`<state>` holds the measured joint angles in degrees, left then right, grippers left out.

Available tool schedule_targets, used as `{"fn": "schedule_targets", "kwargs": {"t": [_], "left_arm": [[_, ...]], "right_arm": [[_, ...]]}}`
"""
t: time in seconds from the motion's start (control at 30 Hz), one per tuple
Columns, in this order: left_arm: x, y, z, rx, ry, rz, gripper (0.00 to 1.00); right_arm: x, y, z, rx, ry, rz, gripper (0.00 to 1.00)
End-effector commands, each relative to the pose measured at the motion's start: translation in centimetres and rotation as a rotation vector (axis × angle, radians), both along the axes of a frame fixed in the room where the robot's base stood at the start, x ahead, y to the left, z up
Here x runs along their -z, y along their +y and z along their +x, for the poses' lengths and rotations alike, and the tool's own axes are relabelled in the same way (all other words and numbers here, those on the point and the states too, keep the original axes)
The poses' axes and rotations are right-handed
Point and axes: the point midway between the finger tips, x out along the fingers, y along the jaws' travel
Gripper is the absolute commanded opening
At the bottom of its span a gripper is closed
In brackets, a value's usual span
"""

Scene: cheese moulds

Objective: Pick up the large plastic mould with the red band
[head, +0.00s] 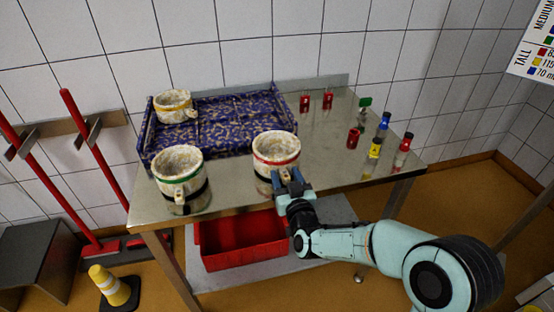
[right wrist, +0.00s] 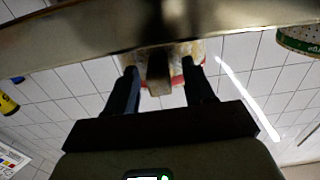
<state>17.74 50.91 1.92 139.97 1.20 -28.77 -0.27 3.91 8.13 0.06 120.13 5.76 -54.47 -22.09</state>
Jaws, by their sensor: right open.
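The large cream mould with the red band (head: 275,155) stands upright near the front edge of the steel table. It has a speckled surface, a dark lower band and a handle toward me. My right gripper (head: 290,184) is at its front, at the handle. In the right wrist view the mould (right wrist: 180,78) shows beyond my open fingers (right wrist: 165,88), with the handle (right wrist: 159,72) between them. I see no finger closed on it. My left gripper is in neither view.
A green-banded mould (head: 180,170) stands to the left on the table (head: 330,150). A yellow-banded mould (head: 174,105) sits on the blue patterned tray (head: 230,138) behind. Small red, green, blue and yellow items stand at right. A red crate (head: 240,238) is below.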

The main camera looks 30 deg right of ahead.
Motion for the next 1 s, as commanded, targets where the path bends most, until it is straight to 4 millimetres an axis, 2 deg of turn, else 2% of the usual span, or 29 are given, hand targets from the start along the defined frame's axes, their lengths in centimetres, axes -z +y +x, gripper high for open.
{"fn": "schedule_targets", "kwargs": {"t": [0.03, 0.17, 0.47, 0.63, 0.77, 1.0], "left_arm": [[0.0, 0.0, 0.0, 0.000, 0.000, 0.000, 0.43], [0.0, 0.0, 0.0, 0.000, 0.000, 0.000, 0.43], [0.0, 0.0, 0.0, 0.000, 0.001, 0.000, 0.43], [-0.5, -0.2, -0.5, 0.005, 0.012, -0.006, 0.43], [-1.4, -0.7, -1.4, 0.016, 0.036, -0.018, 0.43], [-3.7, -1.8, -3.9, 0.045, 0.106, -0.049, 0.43]], "right_arm": [[0.0, 0.0, 0.0, 0.000, 0.000, 0.000, 0.43], [0.0, 0.0, 0.0, 0.000, 0.000, 0.000, 0.01], [-0.2, 0.0, 0.0, 0.000, -0.004, -0.001, 0.00], [-1.7, 0.0, 0.0, 0.000, -0.006, 0.001, 0.00], [-4.6, 0.0, 0.0, 0.001, -0.010, 0.000, 0.00], [-11.8, 0.0, -0.1, 0.000, -0.012, 0.001, 0.00]]}}
